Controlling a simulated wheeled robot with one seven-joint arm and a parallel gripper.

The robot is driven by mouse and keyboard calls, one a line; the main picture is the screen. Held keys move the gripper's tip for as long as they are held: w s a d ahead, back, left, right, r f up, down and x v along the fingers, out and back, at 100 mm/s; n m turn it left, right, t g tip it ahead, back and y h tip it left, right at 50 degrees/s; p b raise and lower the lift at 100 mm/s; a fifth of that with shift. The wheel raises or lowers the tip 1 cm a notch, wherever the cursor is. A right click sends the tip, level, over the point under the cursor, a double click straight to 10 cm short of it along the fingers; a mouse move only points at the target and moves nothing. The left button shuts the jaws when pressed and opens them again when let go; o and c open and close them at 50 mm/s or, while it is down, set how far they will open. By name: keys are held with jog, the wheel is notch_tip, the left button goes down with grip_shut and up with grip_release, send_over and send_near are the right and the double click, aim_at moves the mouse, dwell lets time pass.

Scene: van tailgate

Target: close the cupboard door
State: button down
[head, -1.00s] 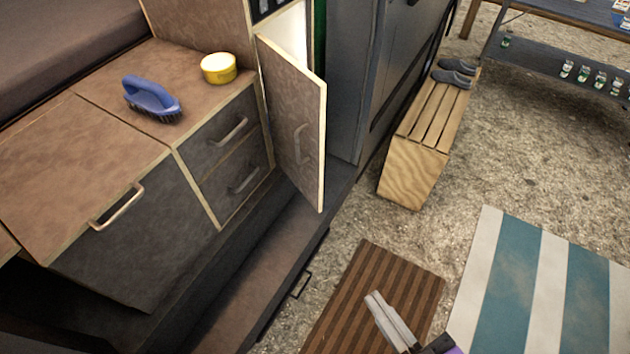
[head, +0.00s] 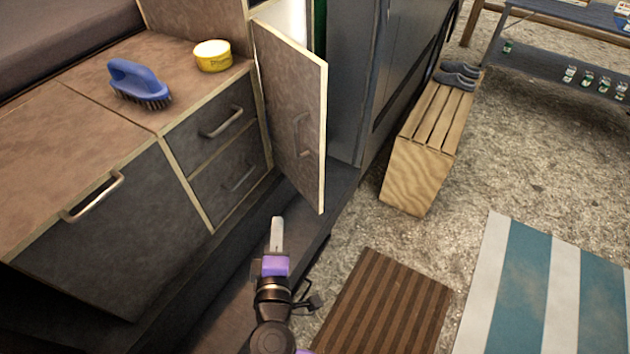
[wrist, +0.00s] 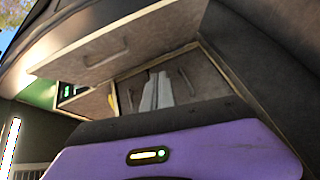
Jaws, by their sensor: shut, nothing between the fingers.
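The cupboard door (head: 290,115) stands open in the head view, swung out from the tall cabinet beside the drawers. It is a brown panel with pale edges and a bar handle (head: 300,135) on the face toward me. My gripper (head: 277,222) is shut and empty, below and a little left of the door's lower corner. A gap shows between its fingertips and the door. In the wrist view the two grey fingers (wrist: 157,90) lie together, pointing toward brown panels with handles. I cannot tell surely which panel there is the door.
A drawer unit (head: 215,145) stands left of the door, with a blue brush (head: 140,83) and a yellow tub (head: 213,56) on top. A slatted wooden bench (head: 420,150) with grey shoes stands right. A striped brown mat (head: 385,305) lies on the ground.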

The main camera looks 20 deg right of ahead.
jog(key=d+r+h, duration=0.3)
jog(key=h, duration=0.1)
jog(key=p, duration=0.1)
send_near(318, 165)
jog(key=w+a, duration=0.1)
jog(key=w, duration=0.3)
jog(key=d, duration=0.1)
jog(key=w+d+p, duration=0.1)
jog(key=d, duration=0.1)
jog(key=shift+r+m, duration=0.1)
jog(key=shift+m, duration=0.2)
jog(key=shift+w+d, duration=0.15)
jog(key=shift+d, duration=0.35)
jog(key=shift+d, duration=0.1)
